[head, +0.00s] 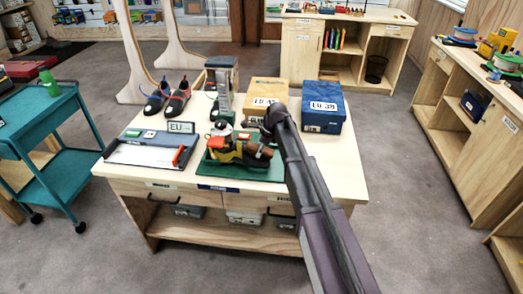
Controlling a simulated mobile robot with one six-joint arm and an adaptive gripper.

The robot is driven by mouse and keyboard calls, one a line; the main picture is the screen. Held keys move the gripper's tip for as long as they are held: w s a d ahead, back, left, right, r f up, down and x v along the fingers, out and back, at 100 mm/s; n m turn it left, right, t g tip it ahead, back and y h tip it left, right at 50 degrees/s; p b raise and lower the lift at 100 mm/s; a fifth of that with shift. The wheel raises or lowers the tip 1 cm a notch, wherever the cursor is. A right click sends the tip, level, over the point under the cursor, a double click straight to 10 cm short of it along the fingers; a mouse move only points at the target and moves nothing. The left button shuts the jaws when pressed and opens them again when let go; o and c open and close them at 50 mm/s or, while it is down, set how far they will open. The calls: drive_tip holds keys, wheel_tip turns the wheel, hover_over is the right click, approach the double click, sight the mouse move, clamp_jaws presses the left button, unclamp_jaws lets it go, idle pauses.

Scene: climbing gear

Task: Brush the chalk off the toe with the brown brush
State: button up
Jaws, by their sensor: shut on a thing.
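A dark shoe with orange-yellow parts (226,153) sits on a green mat (270,175) at the front of the wooden table. My arm reaches in from the lower right, and my gripper (266,138) is low over the right part of the shoe. It is shut on a brown block-like thing (262,152), which looks like the brown brush. The brush is at the shoe's right end; whether it touches the toe is too small to tell. Chalk on the toe cannot be made out.
Left of the mat is a tray (130,154) with a red-handled tool (179,155). Behind stand a pair of shoes (167,97), a grey upright device (224,92), a tan box (266,92) and a blue box (322,108). The table's right front is clear.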

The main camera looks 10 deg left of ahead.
drive_tip(key=shift+r, duration=0.15)
drive_tip(key=shift+p+v, duration=2.8)
drive_tip(key=shift+d, duration=0.1)
drive_tip(key=shift+p+v, duration=1.45)
drive_tip(key=shift+v, duration=0.05)
